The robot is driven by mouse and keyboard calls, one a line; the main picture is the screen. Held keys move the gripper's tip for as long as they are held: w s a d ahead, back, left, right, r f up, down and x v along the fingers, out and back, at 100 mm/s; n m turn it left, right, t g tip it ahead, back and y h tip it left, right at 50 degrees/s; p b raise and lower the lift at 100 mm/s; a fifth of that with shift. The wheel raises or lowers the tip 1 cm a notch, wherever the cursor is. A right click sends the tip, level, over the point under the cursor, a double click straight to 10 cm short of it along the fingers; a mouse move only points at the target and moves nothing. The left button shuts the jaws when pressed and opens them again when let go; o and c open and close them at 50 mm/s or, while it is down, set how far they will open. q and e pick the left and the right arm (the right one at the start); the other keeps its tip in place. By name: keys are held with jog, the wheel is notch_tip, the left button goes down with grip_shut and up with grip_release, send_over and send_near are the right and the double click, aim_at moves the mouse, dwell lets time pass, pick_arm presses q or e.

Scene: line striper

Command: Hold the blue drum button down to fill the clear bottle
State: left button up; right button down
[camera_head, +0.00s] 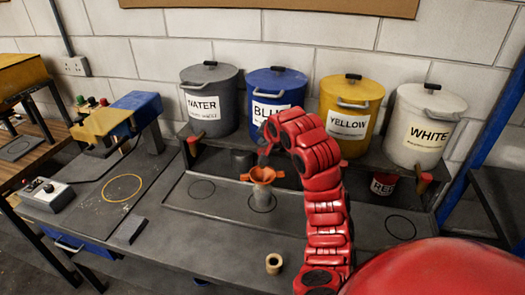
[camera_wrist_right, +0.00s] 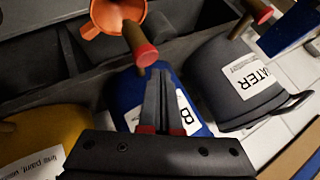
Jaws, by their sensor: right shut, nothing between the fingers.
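The blue drum (camera_head: 262,79) stands on the rear shelf, and its blue side (camera_wrist_right: 128,92) shows in the right wrist view. Its button, a brown peg with a red end (camera_wrist_right: 145,54), points out from below the drum. My right gripper (camera_head: 263,153) is shut and empty in front of the blue drum; its fingertips (camera_wrist_right: 158,72) appear at the edge of the red end, but I cannot tell if they touch it. The clear bottle (camera_head: 261,198) stands upright on the bench with an orange funnel (camera_head: 262,175) in its mouth. My left gripper is out of view.
The water drum (camera_head: 212,82), yellow drum (camera_head: 350,96) and white drum (camera_head: 422,105) share the shelf. A small tan ring (camera_head: 273,263) lies at the front.

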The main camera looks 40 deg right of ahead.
jog(key=shift+r, duration=2.45)
